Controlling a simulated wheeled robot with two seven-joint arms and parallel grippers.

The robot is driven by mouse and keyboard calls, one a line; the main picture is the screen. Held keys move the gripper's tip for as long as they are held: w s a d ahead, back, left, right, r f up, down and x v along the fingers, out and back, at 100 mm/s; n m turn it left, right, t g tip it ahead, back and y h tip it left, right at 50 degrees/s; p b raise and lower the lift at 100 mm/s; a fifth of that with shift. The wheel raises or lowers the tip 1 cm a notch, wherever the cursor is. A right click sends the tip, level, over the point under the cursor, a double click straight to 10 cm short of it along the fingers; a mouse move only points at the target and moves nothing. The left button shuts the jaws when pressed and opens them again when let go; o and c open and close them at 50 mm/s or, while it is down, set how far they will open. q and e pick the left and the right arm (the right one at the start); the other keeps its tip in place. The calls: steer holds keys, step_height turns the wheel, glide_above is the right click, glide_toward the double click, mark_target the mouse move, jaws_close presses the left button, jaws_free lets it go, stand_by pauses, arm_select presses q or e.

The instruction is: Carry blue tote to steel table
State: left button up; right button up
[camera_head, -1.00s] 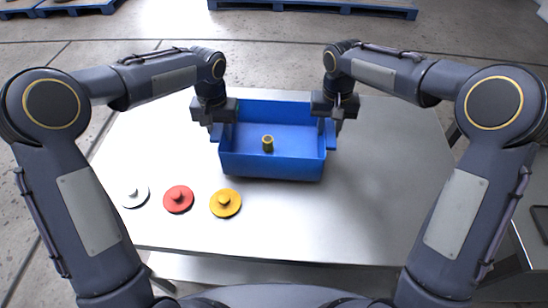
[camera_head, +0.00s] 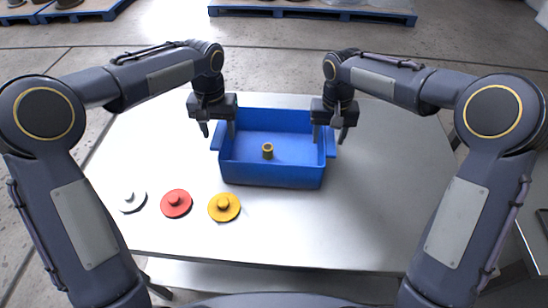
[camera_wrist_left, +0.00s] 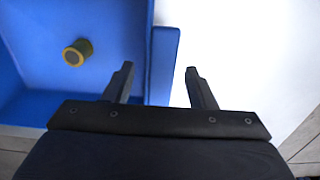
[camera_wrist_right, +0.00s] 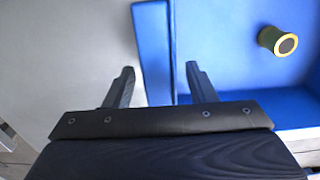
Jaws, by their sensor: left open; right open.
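The blue tote (camera_head: 272,172) stands on the steel table (camera_head: 390,200), with a small yellow-rimmed dark cylinder (camera_head: 267,150) inside it. My left gripper (camera_head: 218,132) is open above the tote's left side handle; in the left wrist view the handle ledge (camera_wrist_left: 163,65) lies between the open fingers. My right gripper (camera_head: 326,135) is open above the right side handle; in the right wrist view that ledge (camera_wrist_right: 152,50) lies between its fingers. Both grippers appear raised above the handles, not closed on them.
A white disc (camera_head: 132,200), a red disc (camera_head: 176,203) and a yellow disc (camera_head: 224,207), each with a knob, lie on the table's front left. The table's right side is clear. Blue pallets (camera_head: 312,12) lie on the floor beyond.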

arm_select(q)
step_height(320, 180, up, 8)
steer(key=shift+r, duration=0.15)
arm_select(e)
step_height(320, 180, up, 12)
stand_by(0.4)
stand_by(0.4)
